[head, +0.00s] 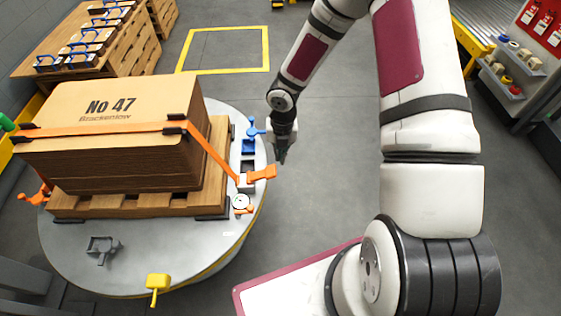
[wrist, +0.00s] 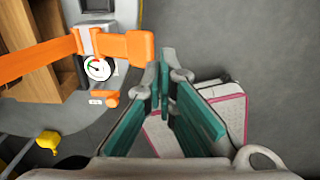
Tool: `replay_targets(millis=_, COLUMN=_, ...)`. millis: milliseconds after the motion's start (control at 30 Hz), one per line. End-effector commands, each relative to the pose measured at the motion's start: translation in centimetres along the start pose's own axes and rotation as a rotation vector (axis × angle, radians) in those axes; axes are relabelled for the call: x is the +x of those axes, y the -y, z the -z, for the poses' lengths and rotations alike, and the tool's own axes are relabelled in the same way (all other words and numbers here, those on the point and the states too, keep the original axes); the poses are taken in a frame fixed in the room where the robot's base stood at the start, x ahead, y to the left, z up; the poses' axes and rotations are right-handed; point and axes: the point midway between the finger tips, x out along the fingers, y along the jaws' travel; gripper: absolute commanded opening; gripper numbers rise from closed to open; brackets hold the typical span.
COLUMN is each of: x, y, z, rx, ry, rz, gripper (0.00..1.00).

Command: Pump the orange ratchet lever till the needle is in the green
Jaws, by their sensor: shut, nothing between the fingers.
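The orange ratchet lever (head: 262,173) sticks out over the right edge of the round grey platform, at the end of the orange strap (head: 100,131). In the wrist view the lever (wrist: 138,47) is a wide orange paddle just left of my fingertips. The white round gauge (head: 240,202) sits beside the ratchet; in the wrist view its dial (wrist: 98,68) shows a small green part, but the needle's exact reading is too small to tell. My gripper (head: 282,158) is shut and empty, pointing down beside the lever, apart from it. Its green-padded fingers (wrist: 163,85) meet at the tips.
The strap crosses a stack of brown board marked No 47 (head: 120,120) on a wooden pallet (head: 140,203). A blue clamp (head: 249,138) stands behind the lever, and a yellow handle (head: 157,283) at the front edge.

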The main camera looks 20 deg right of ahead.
Motion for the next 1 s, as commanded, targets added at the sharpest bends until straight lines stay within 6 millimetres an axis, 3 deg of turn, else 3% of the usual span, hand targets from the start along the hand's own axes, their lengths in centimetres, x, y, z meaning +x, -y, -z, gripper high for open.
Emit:
replay_targets(millis=100, x=-2.1, y=0.1, z=0.0, rx=0.001, ry=0.002, rz=-0.001, gripper=0.00)
replay_targets(millis=300, x=-3.7, y=0.2, z=0.0, rx=-0.001, ry=0.000, rz=-0.001, gripper=0.00)
replay_targets(millis=1000, x=-3.8, y=0.2, z=0.0, rx=-0.002, ry=0.000, rz=-0.001, gripper=0.00)
